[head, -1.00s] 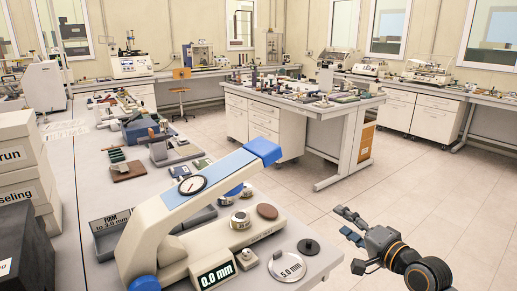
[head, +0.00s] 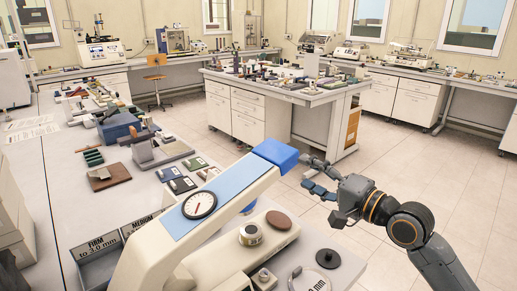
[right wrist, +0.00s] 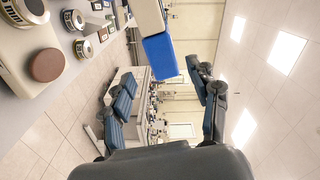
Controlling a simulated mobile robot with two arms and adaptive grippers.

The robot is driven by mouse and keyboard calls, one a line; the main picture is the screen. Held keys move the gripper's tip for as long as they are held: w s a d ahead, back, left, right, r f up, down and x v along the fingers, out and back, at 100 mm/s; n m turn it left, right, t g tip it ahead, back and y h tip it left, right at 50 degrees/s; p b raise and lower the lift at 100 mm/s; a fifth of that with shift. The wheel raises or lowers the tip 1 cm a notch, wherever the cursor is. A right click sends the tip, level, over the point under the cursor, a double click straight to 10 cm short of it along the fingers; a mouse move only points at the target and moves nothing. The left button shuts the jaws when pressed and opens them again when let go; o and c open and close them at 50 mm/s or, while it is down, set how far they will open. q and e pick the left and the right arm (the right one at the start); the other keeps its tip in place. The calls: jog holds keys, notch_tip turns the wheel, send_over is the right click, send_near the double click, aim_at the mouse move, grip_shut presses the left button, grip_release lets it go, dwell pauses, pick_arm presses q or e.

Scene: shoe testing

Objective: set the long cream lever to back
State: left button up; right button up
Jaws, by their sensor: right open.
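The long cream lever (head: 150,250) slopes up from the lower left to the right in the head view. It carries a blue strip, a round dial (head: 199,205) and a blue end grip (head: 275,154). My right gripper (head: 308,173) is open, just right of the blue end, with its fingers pointing left. In the right wrist view, the blue end (right wrist: 160,58) shows ahead, between the directions of my two open fingers (right wrist: 163,80). I see no finger closed on it; contact cannot be told. My left gripper is not in view.
Under the lever, a cream base (head: 208,262) holds a metal knob (head: 250,234) and a brown disc (head: 279,220). Labelled trays (head: 100,270) stand to its left. An island bench (head: 300,95) stands behind. Open floor (head: 400,160) lies to the right.

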aim_at(271, 153)
jog(key=shift+w+a+r+p, duration=0.25)
jog(key=shift+w+a+p, duration=0.05)
jog(key=shift+w+a, duration=0.2)
jog(key=p+x, duration=0.1)
jog(key=x, duration=0.8)
jog(key=shift+w+a+f+p, duration=0.15)
jog(key=shift+w+a+p, duration=0.15)
jog(key=shift+p, duration=0.1)
jog(key=shift+x, duration=0.85)
jog(key=shift+s, duration=0.1)
grip_shut()
